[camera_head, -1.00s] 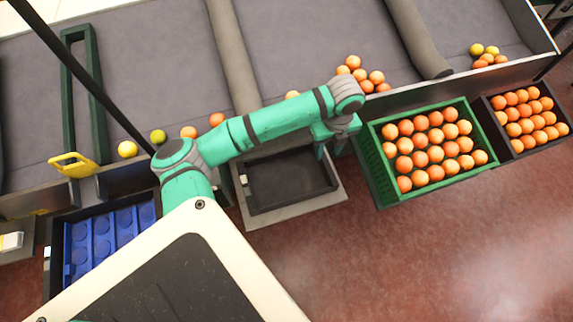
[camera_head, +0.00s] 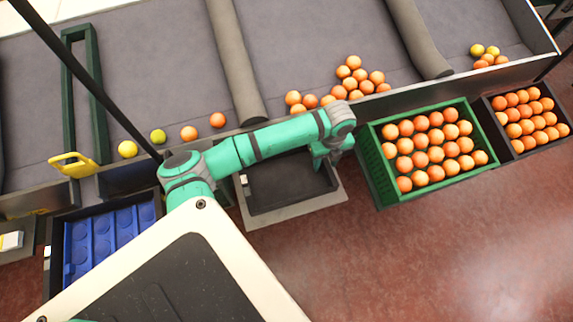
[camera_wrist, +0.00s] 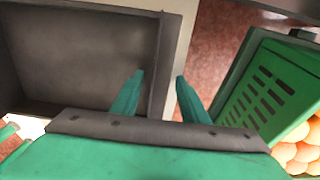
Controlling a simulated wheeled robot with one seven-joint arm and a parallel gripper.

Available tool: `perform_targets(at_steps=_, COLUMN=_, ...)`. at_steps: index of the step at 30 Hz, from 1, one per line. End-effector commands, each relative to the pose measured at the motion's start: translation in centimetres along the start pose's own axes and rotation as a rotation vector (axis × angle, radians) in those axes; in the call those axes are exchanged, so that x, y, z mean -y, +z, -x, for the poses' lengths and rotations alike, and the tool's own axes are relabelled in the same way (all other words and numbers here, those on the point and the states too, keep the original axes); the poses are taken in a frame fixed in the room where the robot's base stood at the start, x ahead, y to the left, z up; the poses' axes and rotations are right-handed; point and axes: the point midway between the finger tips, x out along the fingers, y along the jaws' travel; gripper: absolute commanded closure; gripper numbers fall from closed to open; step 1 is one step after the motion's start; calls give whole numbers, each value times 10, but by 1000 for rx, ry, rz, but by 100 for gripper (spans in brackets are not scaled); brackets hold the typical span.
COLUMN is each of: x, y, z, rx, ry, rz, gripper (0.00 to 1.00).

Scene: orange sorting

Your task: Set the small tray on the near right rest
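A small dark tray (camera_head: 290,186), empty, sits on a light grey rest (camera_head: 300,211) in front of the conveyor, in the middle of the head view. In the wrist view the tray (camera_wrist: 85,50) fills the upper left. My gripper (camera_wrist: 160,76) is open at the tray's right wall. The left finger appears on the inner side of the wall and the right finger on the outer side. I cannot tell whether either finger touches it. In the head view my gripper (camera_head: 325,158) is at the tray's right end, and my arm hides part of the tray's back edge.
A green crate of oranges (camera_head: 380,180) stands close right of the tray; a dark crate of oranges (camera_head: 518,152) is beyond it. A blue tray (camera_head: 105,238) is at left. The grey conveyor (camera_head: 160,70) with loose fruit runs behind. Red floor (camera_head: 430,260) in front is clear.

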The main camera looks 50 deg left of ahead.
Motion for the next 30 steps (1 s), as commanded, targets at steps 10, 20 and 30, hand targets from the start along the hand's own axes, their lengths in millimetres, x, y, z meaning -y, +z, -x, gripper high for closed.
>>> perform_targets(at_steps=10, x=0, y=0, z=0, rx=0, ry=0, rz=0, gripper=100)
perform_targets(at_steps=20, x=0, y=0, z=10, rx=0, ry=0, rz=0, gripper=100)
perform_targets(at_steps=30, x=1, y=1, z=74, rx=3, ry=-2, rz=-2, gripper=100)
